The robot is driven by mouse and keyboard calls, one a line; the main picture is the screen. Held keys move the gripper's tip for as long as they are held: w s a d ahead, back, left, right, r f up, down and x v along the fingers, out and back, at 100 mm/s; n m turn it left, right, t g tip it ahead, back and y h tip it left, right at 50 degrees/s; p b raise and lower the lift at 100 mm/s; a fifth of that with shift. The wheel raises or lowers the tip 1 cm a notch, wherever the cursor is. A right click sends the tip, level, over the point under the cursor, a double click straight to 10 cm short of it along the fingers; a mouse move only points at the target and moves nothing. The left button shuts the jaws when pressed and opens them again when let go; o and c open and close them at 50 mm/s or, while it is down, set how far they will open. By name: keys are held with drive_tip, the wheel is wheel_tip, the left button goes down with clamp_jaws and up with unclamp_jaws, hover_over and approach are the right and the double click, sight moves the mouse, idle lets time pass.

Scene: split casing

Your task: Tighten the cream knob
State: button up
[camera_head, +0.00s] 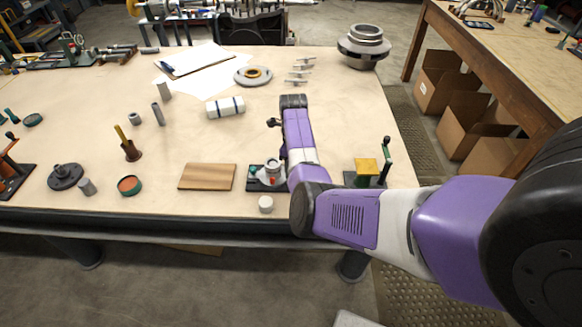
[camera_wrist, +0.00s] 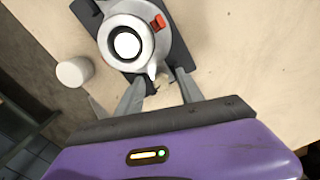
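The casing (camera_head: 270,172) is a pale grey rounded body with a red part on a dark base, near the table's front edge. In the wrist view the casing (camera_wrist: 145,50) shows a white round centre in a black ring, and a short spout points toward my gripper. My gripper (camera_wrist: 160,77) is open, its two fingers apart on either side of the spout's end. A small pale cream piece shows between the fingers; I cannot tell if it is the knob or touched. In the head view my arm hides the gripper. A loose whitish cylinder (camera_head: 266,204) stands in front of the casing.
A wooden board (camera_head: 207,177) lies left of the casing. A stand with a yellow block (camera_head: 366,168) is to the right, beyond my arm. A red-topped round tin (camera_head: 130,185) is farther left.

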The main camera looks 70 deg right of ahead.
drive_tip(key=shift+s, duration=0.1)
wheel_tip(320, 180, up, 8)
drive_tip(key=shift+f+b, duration=0.1)
drive_tip(key=shift+b, duration=0.5)
idle(0.5)
